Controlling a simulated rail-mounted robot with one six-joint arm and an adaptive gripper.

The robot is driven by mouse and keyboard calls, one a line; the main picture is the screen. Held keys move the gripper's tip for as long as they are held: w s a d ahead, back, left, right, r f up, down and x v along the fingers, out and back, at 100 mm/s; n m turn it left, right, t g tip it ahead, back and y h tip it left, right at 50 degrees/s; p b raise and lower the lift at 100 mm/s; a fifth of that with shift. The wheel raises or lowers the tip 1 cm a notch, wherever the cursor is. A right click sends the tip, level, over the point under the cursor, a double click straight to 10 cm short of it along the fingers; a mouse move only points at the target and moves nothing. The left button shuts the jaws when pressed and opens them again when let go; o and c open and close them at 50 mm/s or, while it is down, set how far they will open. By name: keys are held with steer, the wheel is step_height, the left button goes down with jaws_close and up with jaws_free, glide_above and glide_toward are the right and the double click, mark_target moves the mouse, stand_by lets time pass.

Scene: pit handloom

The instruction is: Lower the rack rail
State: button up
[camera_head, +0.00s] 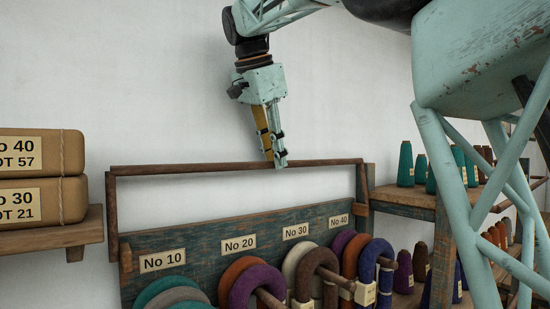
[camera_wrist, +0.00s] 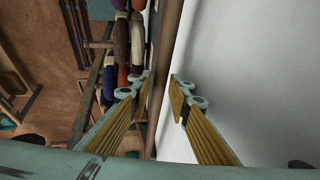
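The rack rail (camera_head: 215,168) is a dark brown wooden bar. It stands raised above the labelled rack board (camera_head: 205,240), carried by a side arm at each end. My gripper (camera_head: 276,162) points down at the rail, right of its middle. In the wrist view, the rail (camera_wrist: 165,50) runs between the two fingertips of my gripper (camera_wrist: 160,88). The fingers are apart, with a strip of white wall showing between the rail and the right finger. The left finger appears close to the rail; I cannot tell whether it touches.
Coloured yarn hanks (camera_head: 255,288) hang on pegs below the number labels. A shelf with wrapped bundles (camera_head: 40,200) stands at the left. Shelves with thread cones (camera_head: 405,165) stand at the right. The white wall is close behind the rail.

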jaws_close()
steer(key=shift+s+d+b, duration=0.2)
steer(key=shift+d+b, duration=0.05)
steer(key=shift+b, duration=0.25)
